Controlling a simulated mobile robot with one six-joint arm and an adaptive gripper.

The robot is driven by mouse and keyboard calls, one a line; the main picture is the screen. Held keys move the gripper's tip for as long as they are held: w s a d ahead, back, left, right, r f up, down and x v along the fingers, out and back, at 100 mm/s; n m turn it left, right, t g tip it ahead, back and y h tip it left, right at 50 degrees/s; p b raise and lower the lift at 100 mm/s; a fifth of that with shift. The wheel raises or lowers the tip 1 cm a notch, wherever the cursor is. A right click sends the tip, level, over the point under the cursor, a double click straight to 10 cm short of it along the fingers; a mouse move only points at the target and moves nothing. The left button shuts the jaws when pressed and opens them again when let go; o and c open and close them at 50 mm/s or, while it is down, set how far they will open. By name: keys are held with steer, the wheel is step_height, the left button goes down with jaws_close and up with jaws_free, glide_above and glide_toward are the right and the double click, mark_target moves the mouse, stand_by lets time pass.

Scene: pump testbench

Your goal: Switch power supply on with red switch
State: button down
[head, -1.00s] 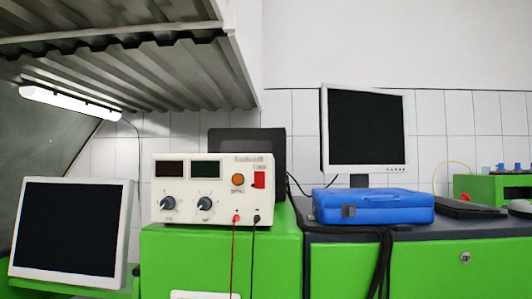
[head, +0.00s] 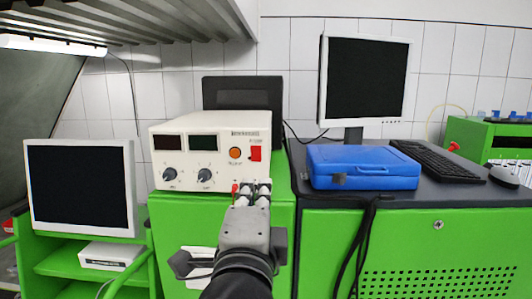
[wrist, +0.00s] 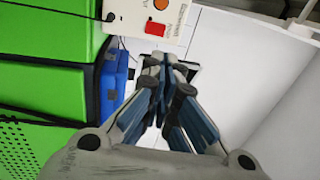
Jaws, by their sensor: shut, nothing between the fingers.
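The power supply (head: 212,150) is a white box with two dark displays, two knobs and an orange round button (head: 235,153). Its red switch (head: 256,154) is at the right of the front panel. My gripper (head: 252,187) is shut and empty, in front of and just below the switch in the head view. In the wrist view the red switch (wrist: 155,29) shows beyond the shut fingertips (wrist: 160,62), to their upper left. I see a gap between the fingertips and the switch in the picture. The cable sockets are partly hidden by my gripper.
The power supply stands on a green cabinet (head: 165,215). A blue case (head: 362,167), a monitor (head: 366,80) and a keyboard (head: 437,161) are on the dark bench to the right. A metal shelf (head: 150,18) hangs above. Black cables (head: 362,235) hang down the bench front.

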mark_target(264, 148)
steer(key=shift+w, duration=0.1)
steer(key=w, duration=0.4)
steer(key=w+r+p, duration=0.1)
steer(key=w, duration=0.4)
steer(key=w+r, duration=0.1)
steer(key=w, duration=0.3)
steer(key=shift+w+d, duration=0.2)
steer(key=shift+w, duration=0.2)
steer(key=shift+p, duration=0.4)
steer(key=shift+w+r+g+p, duration=0.25)
steer(key=shift+r+g+p, duration=0.2)
steer(key=shift+p, duration=0.7)
steer(key=shift+f, duration=0.3)
steer(key=shift+d, duration=0.1)
